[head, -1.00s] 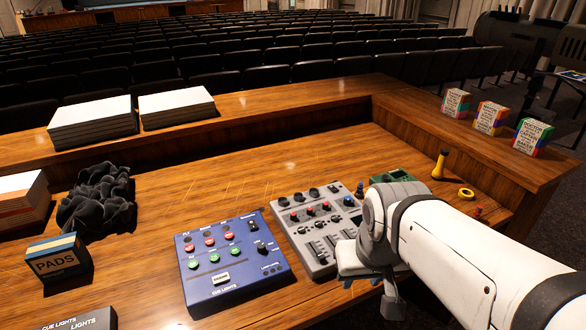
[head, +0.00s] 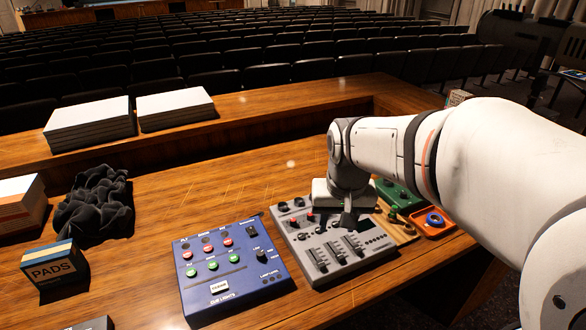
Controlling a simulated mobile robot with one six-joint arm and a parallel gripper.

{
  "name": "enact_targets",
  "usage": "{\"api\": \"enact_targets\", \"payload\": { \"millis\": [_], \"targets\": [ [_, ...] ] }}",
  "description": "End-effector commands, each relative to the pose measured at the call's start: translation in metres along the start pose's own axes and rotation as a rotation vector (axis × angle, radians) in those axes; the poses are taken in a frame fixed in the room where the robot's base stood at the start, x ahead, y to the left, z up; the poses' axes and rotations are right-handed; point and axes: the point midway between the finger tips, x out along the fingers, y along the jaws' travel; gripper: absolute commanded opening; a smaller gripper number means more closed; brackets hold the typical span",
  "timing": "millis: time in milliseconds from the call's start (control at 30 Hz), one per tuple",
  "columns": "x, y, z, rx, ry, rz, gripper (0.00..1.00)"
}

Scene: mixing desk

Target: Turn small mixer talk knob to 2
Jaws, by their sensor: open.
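The small grey mixer (head: 330,243) lies on the wooden desk, with knobs in its upper part and several dark faders in its lower part. My gripper (head: 347,222) is open, pointing down over the mixer's upper middle. It hides several knobs there, and I cannot tell whether it touches one. The labels are too small to read, so I cannot tell the talk knob or its setting.
A blue cue lights box (head: 232,262) stands close left of the mixer. A green box (head: 401,196) and an orange tray (head: 435,222) with a blue ring (head: 434,218) lie to the right. A dark crumpled cloth (head: 92,205) and a pads box (head: 55,266) are at left.

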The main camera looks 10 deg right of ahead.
Motion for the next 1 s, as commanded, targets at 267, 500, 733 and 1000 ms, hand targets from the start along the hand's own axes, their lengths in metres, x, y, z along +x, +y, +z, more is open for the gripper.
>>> {"api": "enact_targets", "payload": {
  "millis": [267, 500, 733, 1000],
  "targets": [
    [0.043, -0.015, -0.118, 0.138, -0.081, 0.027, 0.41],
    [0.114, -0.027, -0.196, 0.254, -0.142, 0.057, 0.41],
    [0.175, -0.034, -0.234, 0.332, -0.179, 0.081, 0.41],
    [0.204, -0.035, -0.242, 0.358, -0.190, 0.090, 0.41]
  ]
}}
